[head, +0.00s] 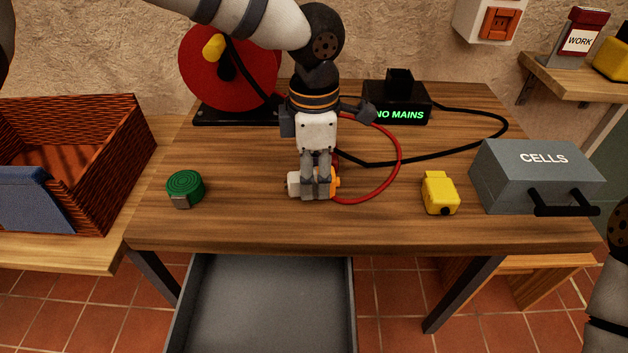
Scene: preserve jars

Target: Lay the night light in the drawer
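A small white object (293,185) lies on the wooden table, with an orange piece (336,184) at its right side by the red cable. It may be the night light; my gripper hides its middle. My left gripper (317,190) points down from above with its fingers at this object. I cannot tell whether they are closed on it. The grey drawer (260,310) is pulled out below the table's front edge, and its visible floor is empty. Part of my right arm shows at the right edge, but its gripper is out of view.
On the table (240,225) are a green tape measure (185,187), a yellow object (440,192), a grey CELLS box (535,180), a red cable reel (225,75) and a black NO MAINS unit (397,103). A woven basket (110,160) stands at left.

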